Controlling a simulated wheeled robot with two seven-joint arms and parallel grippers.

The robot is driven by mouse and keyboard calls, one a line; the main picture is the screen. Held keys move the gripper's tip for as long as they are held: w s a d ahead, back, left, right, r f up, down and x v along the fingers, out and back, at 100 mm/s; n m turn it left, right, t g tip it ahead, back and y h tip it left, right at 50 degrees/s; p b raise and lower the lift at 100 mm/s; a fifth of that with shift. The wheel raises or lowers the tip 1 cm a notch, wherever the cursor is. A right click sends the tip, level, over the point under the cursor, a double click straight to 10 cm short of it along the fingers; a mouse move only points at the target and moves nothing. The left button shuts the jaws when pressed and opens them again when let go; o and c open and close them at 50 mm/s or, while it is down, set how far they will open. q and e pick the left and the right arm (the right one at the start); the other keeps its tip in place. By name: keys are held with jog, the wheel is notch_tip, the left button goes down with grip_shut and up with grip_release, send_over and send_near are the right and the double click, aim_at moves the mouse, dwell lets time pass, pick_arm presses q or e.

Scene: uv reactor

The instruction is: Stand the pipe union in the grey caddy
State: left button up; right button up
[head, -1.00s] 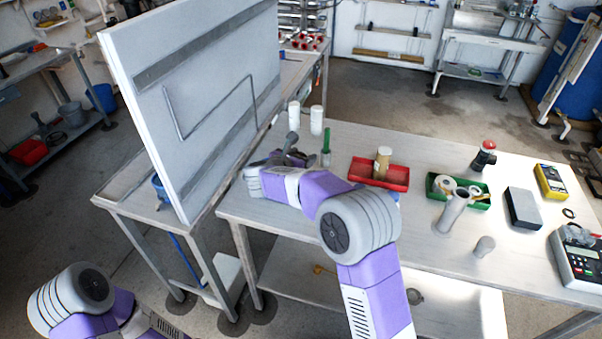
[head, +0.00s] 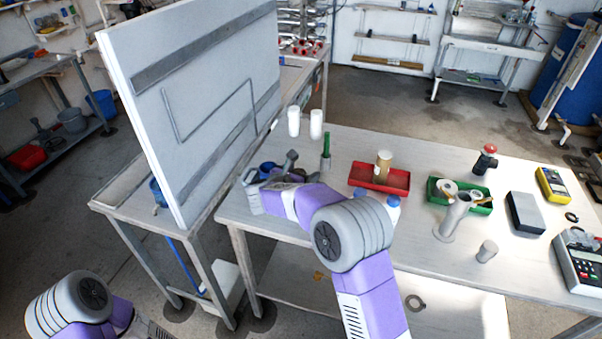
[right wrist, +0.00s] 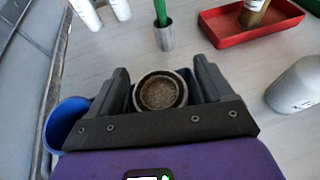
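The pipe union shows in the right wrist view as a dark round fitting (right wrist: 160,93) with a rough brown bore, its open end towards the camera. It sits between the two dark fingers of my right gripper (right wrist: 163,72), which look closed against its sides. In the head view my right gripper (head: 278,175) is over the left end of the bench, partly hidden by my wrist. A dark grey rectangular box (head: 525,213) on the right part of the bench may be the grey caddy; I cannot be sure. My left gripper is out of view.
A blue cup (right wrist: 66,124) stands left of my right gripper. A green-handled tool in a metal holder (right wrist: 164,38), a red tray (right wrist: 225,35) and a white bottle (right wrist: 297,86) are around it. A green tray (head: 432,190) and a grey flanged tube (head: 453,217) stand farther right.

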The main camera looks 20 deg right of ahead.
jog(key=shift+r, duration=0.15)
jog(key=shift+s+a+r+p, duration=0.15)
jog(key=shift+a+r+p, duration=0.05)
jog(key=shift+a+p, duration=0.1)
jog(key=p+v, duration=0.1)
jog(key=v, duration=1)
jog(key=shift+s, duration=0.2)
